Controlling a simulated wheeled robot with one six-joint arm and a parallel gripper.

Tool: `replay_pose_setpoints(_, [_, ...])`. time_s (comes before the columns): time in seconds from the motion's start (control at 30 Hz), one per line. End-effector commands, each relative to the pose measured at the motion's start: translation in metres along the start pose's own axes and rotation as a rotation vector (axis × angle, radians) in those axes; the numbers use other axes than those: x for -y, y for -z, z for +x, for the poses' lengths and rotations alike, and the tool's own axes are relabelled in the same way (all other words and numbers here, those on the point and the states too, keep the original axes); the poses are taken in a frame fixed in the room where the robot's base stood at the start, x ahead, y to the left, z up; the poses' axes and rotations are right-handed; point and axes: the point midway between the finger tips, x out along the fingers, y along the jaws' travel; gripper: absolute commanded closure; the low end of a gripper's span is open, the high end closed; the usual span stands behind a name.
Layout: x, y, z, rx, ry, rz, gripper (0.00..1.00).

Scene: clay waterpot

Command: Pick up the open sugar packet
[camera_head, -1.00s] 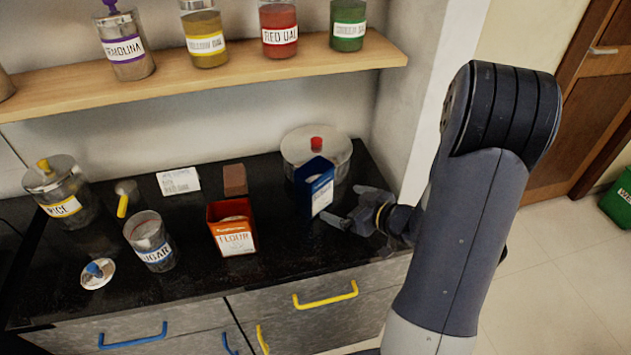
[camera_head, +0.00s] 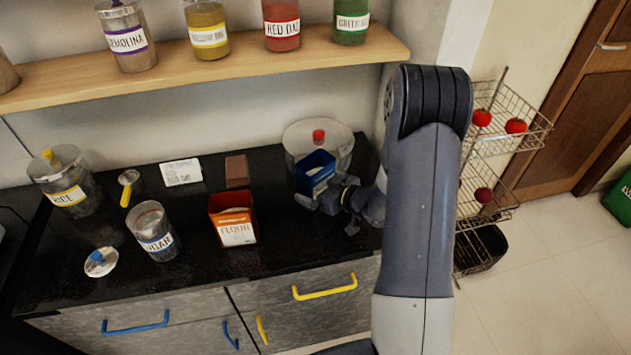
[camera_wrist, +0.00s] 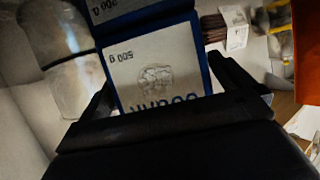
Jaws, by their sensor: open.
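The open sugar packet (camera_head: 316,170) is blue with a white label panel and stands upright toward the right of the black counter. My gripper (camera_head: 328,203) is at its front right side, covering its lower part in the head view. In the wrist view the packet (camera_wrist: 160,75) fills the middle, its lettering upside down, with one finger of my open gripper (camera_wrist: 168,88) on either side. Whether the fingers touch it is unclear.
A large lidded glass jar (camera_head: 335,140) stands right behind the packet. An orange flour packet (camera_head: 238,230), a sugar jar (camera_head: 155,238) and a brown block (camera_head: 237,170) are to its left. A shelf (camera_head: 200,65) hangs above; a wire rack (camera_head: 500,140) is at right.

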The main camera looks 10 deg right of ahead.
Motion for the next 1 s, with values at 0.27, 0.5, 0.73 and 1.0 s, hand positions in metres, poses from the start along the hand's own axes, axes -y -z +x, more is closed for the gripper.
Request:
replay_pose_setpoints(0.27, [0.0001,-0.0002,0.0037,0.000,-0.001,0.000,0.00])
replay_pose_setpoints(0.5, [0.0000,-0.0002,0.0034,0.000,-0.001,0.001,0.20])
replay_pose_setpoints(0.73, [0.0000,-0.0001,0.0033,0.000,0.000,0.000,0.39])
replay_pose_setpoints(1.0, [-0.0002,0.0007,0.0032,-0.002,-0.001,0.000,0.50])
